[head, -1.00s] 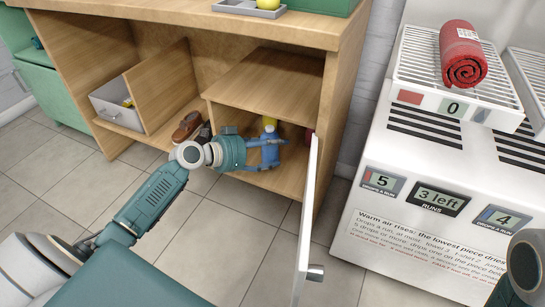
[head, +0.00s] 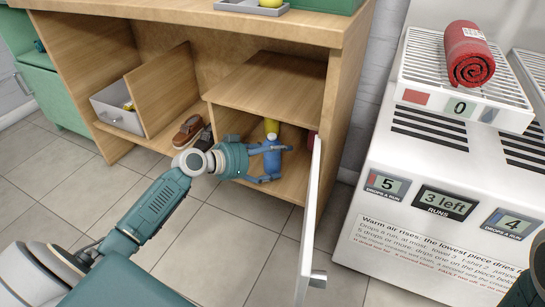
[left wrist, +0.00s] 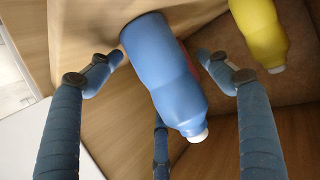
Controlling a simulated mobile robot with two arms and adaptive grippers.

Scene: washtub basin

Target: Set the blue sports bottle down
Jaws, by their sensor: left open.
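The blue sports bottle (head: 271,160) is in the lower right compartment of the wooden cabinet, and it appears upright. In the left wrist view, the blue bottle (left wrist: 165,75) with its white cap lies between the spread fingers of my left gripper (left wrist: 160,58), with gaps on both sides. In the head view my left gripper (head: 280,163) reaches into the compartment and is open around the bottle. Its fingers partly cover the bottle, and its base contact is hard to see. My right gripper is not in view.
A yellow bottle (head: 271,127) stands behind the blue one. A brown shoe (head: 187,131) is to the left. The white open door (head: 308,225) borders the compartment on the right. A shelf (head: 265,85) is above. A drying rack with a red towel (head: 468,54) stands right.

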